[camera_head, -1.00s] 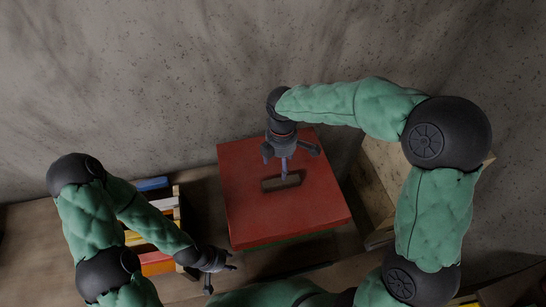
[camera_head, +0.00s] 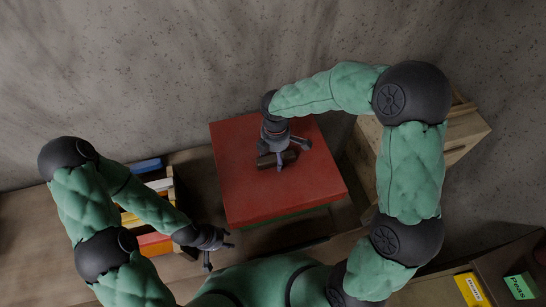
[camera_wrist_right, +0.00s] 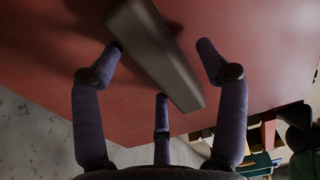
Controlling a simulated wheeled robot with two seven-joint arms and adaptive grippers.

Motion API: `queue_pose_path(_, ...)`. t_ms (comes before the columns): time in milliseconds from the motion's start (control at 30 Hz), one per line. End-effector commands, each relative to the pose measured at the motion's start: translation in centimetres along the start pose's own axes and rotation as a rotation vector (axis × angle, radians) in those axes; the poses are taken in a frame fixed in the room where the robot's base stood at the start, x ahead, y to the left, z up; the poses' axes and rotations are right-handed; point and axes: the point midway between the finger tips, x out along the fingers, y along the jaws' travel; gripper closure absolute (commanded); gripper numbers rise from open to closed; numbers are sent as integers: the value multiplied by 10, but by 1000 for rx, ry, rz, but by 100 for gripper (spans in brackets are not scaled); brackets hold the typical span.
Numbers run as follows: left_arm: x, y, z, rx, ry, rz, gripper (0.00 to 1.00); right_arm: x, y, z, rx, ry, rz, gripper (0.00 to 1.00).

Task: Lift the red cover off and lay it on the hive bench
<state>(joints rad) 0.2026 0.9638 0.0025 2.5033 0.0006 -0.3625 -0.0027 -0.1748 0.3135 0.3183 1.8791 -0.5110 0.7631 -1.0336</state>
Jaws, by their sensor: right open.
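The red cover (camera_head: 305,188) is a flat square lid lying on a box on the bench, in the middle of the head view. A dark bar handle (camera_head: 288,158) sits on its top; it shows large in the right wrist view (camera_wrist_right: 158,55). My right gripper (camera_head: 283,155) is at the handle from above, its fingers open around the bar and not closed on it. In the right wrist view its fingers (camera_wrist_right: 160,75) spread on both sides of the bar. My left gripper (camera_head: 218,249) is low at left, apart from the cover, with its fingers spread and empty. The box under the cover is mostly hidden.
The wooden hive bench (camera_head: 30,240) runs along the wall. A rack of coloured frames or books (camera_head: 155,243) stands left of the cover. An open wooden crate (camera_head: 467,130) is at the right. Yellow and green labels (camera_head: 470,290) show at lower right.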

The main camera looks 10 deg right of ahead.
Motion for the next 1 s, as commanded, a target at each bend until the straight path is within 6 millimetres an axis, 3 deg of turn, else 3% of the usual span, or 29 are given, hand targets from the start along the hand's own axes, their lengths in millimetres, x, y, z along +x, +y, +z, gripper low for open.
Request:
queue_pose_path(333,1,0,0,0,0,0,60,7,0,0,0,1,1,29)
queue_pose_path(500,1,0,0,0,0,0,60,7,0,0,0,1,1,77)
queue_pose_path(600,1,0,0,0,0,0,60,7,0,0,0,1,1,100)
queue_pose_path(1000,-1,0,0,0,0,0,60,-5,2,0,1,1,8,100)
